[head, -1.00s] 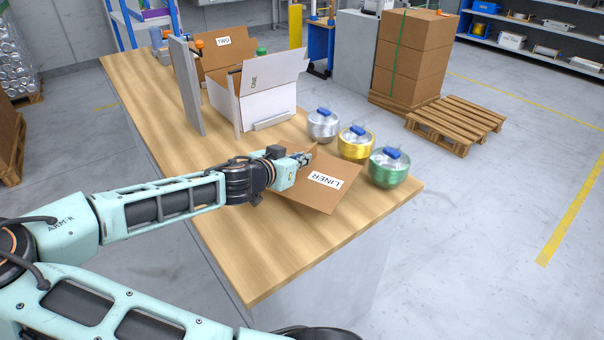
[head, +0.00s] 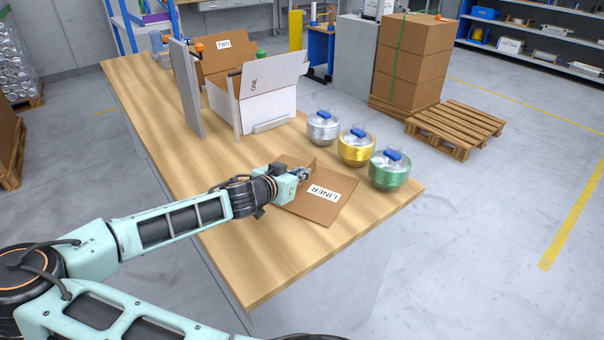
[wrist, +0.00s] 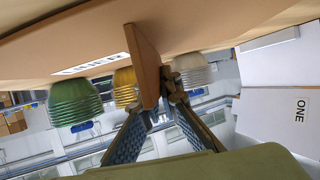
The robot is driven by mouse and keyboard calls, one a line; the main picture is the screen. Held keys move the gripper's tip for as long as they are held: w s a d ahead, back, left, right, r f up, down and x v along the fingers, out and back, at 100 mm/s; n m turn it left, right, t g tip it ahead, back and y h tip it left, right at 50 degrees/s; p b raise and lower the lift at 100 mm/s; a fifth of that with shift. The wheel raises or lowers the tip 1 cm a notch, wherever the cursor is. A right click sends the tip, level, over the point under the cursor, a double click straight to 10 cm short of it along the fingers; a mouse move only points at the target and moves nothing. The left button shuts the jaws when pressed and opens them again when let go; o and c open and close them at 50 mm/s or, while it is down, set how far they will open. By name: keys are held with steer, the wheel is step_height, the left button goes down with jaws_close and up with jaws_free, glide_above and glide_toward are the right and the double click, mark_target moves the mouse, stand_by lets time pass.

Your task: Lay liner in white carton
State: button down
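The liner (head: 340,207) is a brown cardboard piece labelled LINER, with an upright fin, low over or on the near end of the wooden table. My gripper (head: 304,172) is at the fin. In the wrist view, the fin (wrist: 145,62) stands between my two fingertips (wrist: 157,108), which close in on it from both sides. The exact contact is partly hidden. The white carton (head: 268,107), marked ONE, stands farther back with flaps up. Its side also shows at the right of the wrist view (wrist: 272,95). Its inside is mostly hidden.
Silver (head: 322,128), yellow (head: 355,147) and green (head: 389,171) jugs with blue handles stand along the table's right edge, beside the liner. A grey upright panel (head: 187,92) stands left of the carton. A brown carton marked TWO (head: 226,62) is behind. The table's left strip is clear.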

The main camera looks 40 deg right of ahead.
steer(key=c, duration=2.2)
jaws_free()
steer(key=shift+f, duration=0.1)
steer(key=shift+o, duration=0.2)
